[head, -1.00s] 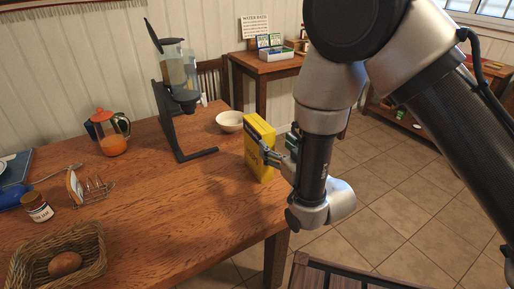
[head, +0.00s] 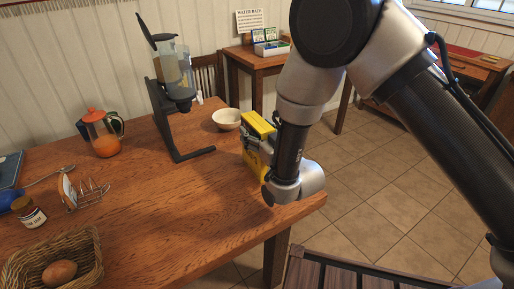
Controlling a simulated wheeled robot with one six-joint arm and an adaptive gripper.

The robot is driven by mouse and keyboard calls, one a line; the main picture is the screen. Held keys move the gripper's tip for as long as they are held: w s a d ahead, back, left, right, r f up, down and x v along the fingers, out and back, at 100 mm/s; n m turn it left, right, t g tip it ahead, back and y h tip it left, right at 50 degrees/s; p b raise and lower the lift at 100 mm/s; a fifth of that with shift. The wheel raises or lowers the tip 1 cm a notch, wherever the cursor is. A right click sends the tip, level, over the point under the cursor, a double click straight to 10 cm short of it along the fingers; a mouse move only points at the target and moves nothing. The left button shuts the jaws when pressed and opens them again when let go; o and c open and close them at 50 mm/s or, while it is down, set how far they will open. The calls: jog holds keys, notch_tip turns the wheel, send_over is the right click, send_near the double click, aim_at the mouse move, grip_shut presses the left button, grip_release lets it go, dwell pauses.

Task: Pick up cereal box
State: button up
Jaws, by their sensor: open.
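The yellow cereal box (head: 258,124) stands upright near the right edge of the wooden table, in the head view. My wrist covers much of its right and front side. My gripper (head: 257,147) is open at the box, in front of its near face, mostly hidden behind my own wrist. I cannot tell whether its fingers touch the box.
A white bowl (head: 227,119) stands just behind the box, and a dark cereal dispenser (head: 177,85) to its left. An orange juice pitcher (head: 104,134), a toast rack (head: 88,195), a jar (head: 29,213) and an egg basket (head: 92,258) are further left. The table's front middle is clear.

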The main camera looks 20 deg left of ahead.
grip_shut()
dwell(0.3)
